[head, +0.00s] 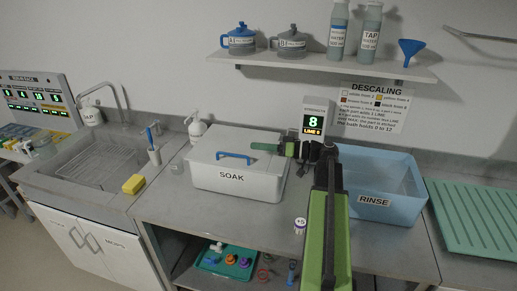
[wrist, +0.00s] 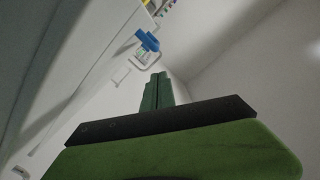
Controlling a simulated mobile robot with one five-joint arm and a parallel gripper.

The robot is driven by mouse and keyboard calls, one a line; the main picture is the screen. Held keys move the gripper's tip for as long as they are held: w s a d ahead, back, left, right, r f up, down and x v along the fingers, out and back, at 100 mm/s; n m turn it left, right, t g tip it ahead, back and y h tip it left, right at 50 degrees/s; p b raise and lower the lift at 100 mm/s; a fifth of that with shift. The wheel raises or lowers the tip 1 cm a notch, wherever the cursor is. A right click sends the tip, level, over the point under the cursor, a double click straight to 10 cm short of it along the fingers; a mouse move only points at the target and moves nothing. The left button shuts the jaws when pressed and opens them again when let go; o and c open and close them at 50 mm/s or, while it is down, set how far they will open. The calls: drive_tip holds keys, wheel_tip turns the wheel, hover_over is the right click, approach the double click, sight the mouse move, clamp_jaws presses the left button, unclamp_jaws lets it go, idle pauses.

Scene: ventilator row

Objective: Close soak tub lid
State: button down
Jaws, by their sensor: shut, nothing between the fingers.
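The soak tub (head: 232,178) is a white box marked SOAK on the counter. Its pale lid (head: 215,145) lies flat over the top and looks closed, with no gap that I can make out. A blue handle (head: 236,156) is on the lid. My gripper (head: 252,147) is shut and empty, at the right rear part of the lid and pointing left. I cannot tell whether it touches the lid. In the wrist view the green fingers (wrist: 157,90) are together, with pale surfaces beyond them.
A blue RINSE tub (head: 375,202) stands to the right of my arm. A strength display (head: 314,122) is behind my gripper. A white pump bottle (head: 196,127) is behind the soak tub. A sink (head: 85,165) and a yellow sponge (head: 133,184) are left. A shelf (head: 330,66) hangs above.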

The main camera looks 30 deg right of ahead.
drive_tip(key=v, duration=1.1)
drive_tip(key=shift+w+d+r, duration=0.25)
drive_tip(key=shift+r, duration=0.1)
drive_tip(key=shift+d, duration=0.1)
